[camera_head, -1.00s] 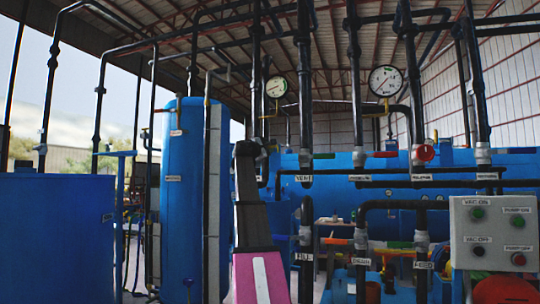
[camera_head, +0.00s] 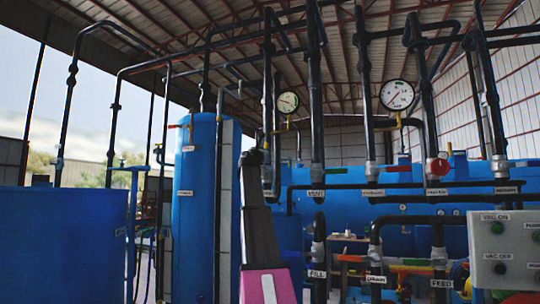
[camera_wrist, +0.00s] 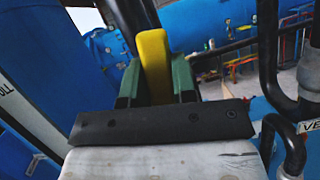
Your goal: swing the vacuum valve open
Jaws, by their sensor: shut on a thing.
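In the wrist view, the green fingers of my gripper (camera_wrist: 157,84) are shut on a yellow handle (camera_wrist: 153,48), which stands up between them. I take it for the vacuum valve's handle, but its label is not readable here. A dark pipe (camera_wrist: 126,18) runs just behind the handle. In the head view, my gripper (camera_head: 253,157) is small and dark, in front of the pipes left of the VENT label (camera_head: 316,193). The yellow handle and the finger gap are hidden there by my arm.
Vertical black pipes (camera_head: 315,100) stand close to the right of my arm. Two gauges (camera_head: 397,95) sit above. A grey control panel (camera_head: 505,255) is at the right. A blue upright tank (camera_head: 196,215) and a big blue tank (camera_head: 70,245) are at the left.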

